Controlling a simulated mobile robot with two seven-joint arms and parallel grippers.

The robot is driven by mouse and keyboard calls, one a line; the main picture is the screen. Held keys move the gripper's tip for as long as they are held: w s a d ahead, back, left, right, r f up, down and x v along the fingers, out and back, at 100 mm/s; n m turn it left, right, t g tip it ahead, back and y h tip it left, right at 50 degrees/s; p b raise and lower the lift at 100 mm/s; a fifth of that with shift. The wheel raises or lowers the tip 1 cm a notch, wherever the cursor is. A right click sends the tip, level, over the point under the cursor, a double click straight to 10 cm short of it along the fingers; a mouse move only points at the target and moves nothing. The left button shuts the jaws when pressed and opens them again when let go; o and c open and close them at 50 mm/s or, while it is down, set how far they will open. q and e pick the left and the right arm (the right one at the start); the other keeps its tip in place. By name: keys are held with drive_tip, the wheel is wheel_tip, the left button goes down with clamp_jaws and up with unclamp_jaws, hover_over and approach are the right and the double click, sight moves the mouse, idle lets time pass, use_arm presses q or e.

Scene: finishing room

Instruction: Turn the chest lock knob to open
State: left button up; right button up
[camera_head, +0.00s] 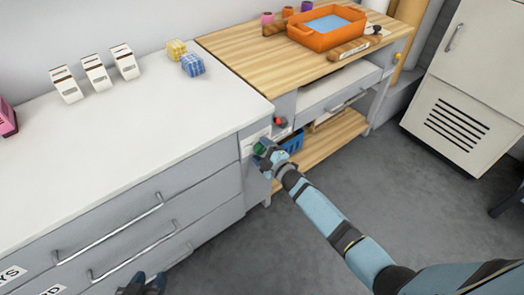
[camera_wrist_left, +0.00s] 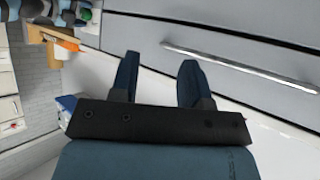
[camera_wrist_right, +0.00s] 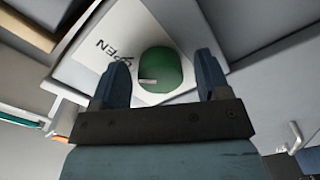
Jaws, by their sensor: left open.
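The green lock knob (camera_wrist_right: 160,70) sits on a white plate (camera_wrist_right: 122,38) with the word OPEN, on the end part of the grey chest (camera_head: 110,200). In the head view the knob (camera_head: 259,148) is partly hidden by my right gripper (camera_head: 265,155). In the right wrist view my right gripper (camera_wrist_right: 163,78) is open, with the knob between its fingers and gaps on both sides. My left gripper (camera_head: 145,286) is at the bottom edge of the head view, in front of the drawers. In the left wrist view my left gripper (camera_wrist_left: 160,75) is open and empty.
A red knob (camera_head: 280,121) is just beyond the green one. A blue crate (camera_head: 292,142) stands on the lower wooden shelf (camera_head: 325,142). Drawer handles (camera_head: 110,230) stick out from the chest. An orange tray (camera_head: 298,37) stands on the wooden bench top. The floor (camera_head: 400,190) is clear.

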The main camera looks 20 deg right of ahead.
use_arm(q)
drive_tip(key=shift+s+a+r+p, duration=0.1)
drive_tip(key=shift+a+p, duration=0.05)
drive_tip(key=shift+p, duration=0.9)
use_arm(e)
drive_tip(key=v, duration=1.3)
drive_tip(key=shift+s, duration=0.4)
drive_tip(key=shift+d, duration=0.15)
